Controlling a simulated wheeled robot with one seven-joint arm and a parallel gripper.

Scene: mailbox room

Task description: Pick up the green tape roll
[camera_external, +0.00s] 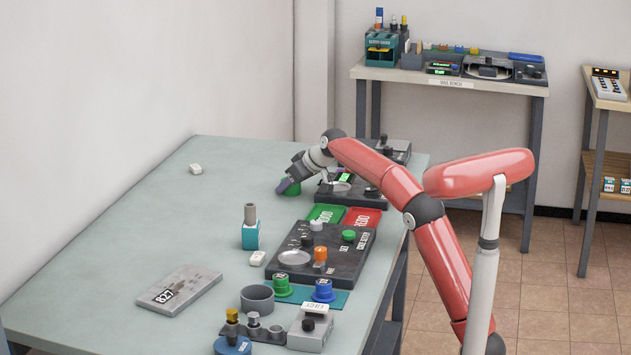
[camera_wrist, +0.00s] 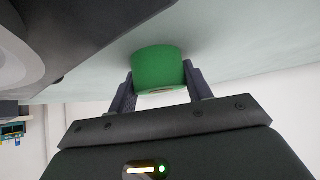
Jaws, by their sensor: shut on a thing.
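The green tape roll (camera_wrist: 158,68) sits between the two fingers of my gripper (camera_wrist: 160,90) in the wrist view, with a finger against each side. In the external view the green roll (camera_external: 292,190) shows at the tip of my gripper (camera_external: 288,183), low over the far part of the table, left of a dark device. My gripper is shut on the roll. I cannot tell whether the roll touches the table or is just above it. Part of the roll is hidden by the gripper in the external view.
The grey-green table (camera_external: 130,235) has free room at its left. Right of the gripper stands a dark device (camera_external: 345,188). Nearer are green and red trays (camera_external: 362,218), a dark panel (camera_external: 330,262), a teal bottle (camera_external: 250,235) and a grey box marked 827 (camera_external: 195,290). A white block (camera_external: 195,169) lies far left.

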